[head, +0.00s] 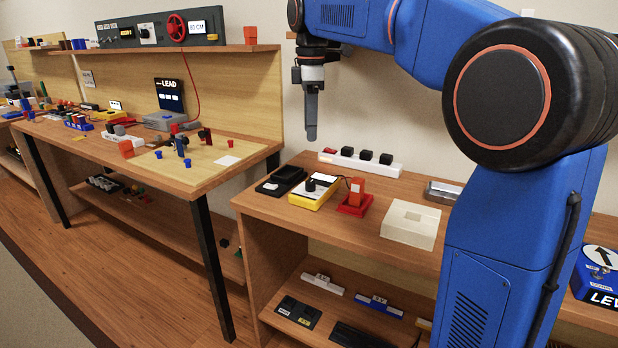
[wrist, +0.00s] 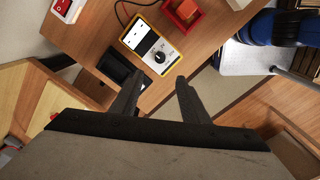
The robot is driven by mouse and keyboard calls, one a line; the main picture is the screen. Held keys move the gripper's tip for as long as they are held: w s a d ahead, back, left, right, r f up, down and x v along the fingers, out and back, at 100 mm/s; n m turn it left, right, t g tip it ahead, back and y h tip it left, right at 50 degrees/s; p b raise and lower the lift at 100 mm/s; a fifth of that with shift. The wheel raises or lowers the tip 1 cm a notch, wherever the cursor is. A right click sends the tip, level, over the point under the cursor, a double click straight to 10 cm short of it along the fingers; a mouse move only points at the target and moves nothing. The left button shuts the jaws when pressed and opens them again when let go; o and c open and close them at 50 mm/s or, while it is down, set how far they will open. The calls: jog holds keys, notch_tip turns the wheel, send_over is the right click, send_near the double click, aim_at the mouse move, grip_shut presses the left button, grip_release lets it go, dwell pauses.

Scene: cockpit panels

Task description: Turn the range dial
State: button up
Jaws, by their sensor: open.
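The range dial (wrist: 160,57) is a round black knob on a yellow meter (wrist: 177,57) with a white face. In the head view the meter (head: 303,202) lies on the right wooden bench and the black dial (head: 310,185) stands up from its face. My gripper (head: 311,138) points down above the bench, behind and higher than the meter, apart from it. In the wrist view my gripper (wrist: 157,85) is open and empty, with the dial beyond the fingertips, slightly above the gap between them.
A black tray (head: 281,181) lies left of the meter. A red block stand (head: 355,197) and a white box (head: 411,224) are to its right. A white power strip (head: 360,162) with black plugs runs behind. A dark cable leads from the meter.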

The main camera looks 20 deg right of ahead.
aim_at(310, 182)
jog(key=f, duration=1.5)
jog(key=shift+w+d+f, duration=0.1)
jog(key=shift+w+f, duration=0.05)
jog(key=shift+w, duration=0.1)
jog(key=shift+c, duration=0.2)
grip_shut()
